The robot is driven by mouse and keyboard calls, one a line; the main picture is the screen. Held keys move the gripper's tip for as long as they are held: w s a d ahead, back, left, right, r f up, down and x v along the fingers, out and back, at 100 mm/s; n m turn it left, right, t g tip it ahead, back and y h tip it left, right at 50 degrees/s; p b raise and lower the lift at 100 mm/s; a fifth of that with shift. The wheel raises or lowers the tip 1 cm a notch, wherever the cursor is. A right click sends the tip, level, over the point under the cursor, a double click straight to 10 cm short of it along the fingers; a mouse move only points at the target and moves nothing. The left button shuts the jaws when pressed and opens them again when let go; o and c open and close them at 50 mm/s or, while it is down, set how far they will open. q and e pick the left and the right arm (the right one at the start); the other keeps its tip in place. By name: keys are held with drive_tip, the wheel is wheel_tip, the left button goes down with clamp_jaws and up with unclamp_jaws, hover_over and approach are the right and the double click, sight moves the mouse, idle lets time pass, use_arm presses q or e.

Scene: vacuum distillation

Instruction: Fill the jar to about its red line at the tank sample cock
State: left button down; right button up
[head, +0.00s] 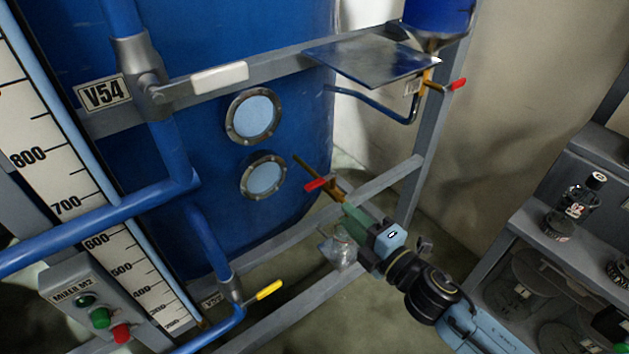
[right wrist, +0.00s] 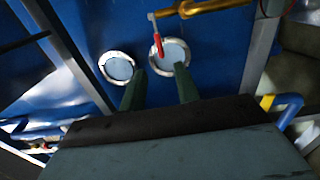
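The tank sample cock (head: 332,190) is a brass pipe with a red handle (head: 316,184), in front of the big blue tank (head: 190,90). In the right wrist view the red handle (right wrist: 158,44) is just beyond my fingertips. My right gripper (head: 350,212) has green fingers pointing at the cock. In the right wrist view its fingers (right wrist: 160,88) are apart with nothing visible between them. A clear glass jar (head: 339,251) shows just below the gripper; I cannot tell what supports it, and no red line or liquid level can be made out. My left gripper is not in view.
A grey frame rail (head: 385,182) runs behind the gripper. A metal plate (head: 372,60) and another red-handled cock (head: 455,85) are above. A capped bottle (head: 577,205) stands on the right shelf. A yellow-handled valve (head: 262,291) is at lower left.

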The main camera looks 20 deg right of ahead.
sight(317, 187)
drive_tip(key=x, duration=1.1)
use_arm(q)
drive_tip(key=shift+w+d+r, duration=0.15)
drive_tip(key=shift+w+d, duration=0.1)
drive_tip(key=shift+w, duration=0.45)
use_arm(e)
drive_tip(key=shift+w+a, duration=0.2)
drive_tip(key=shift+w, duration=0.45)
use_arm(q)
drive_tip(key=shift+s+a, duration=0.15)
use_arm(e)
clamp_jaws()
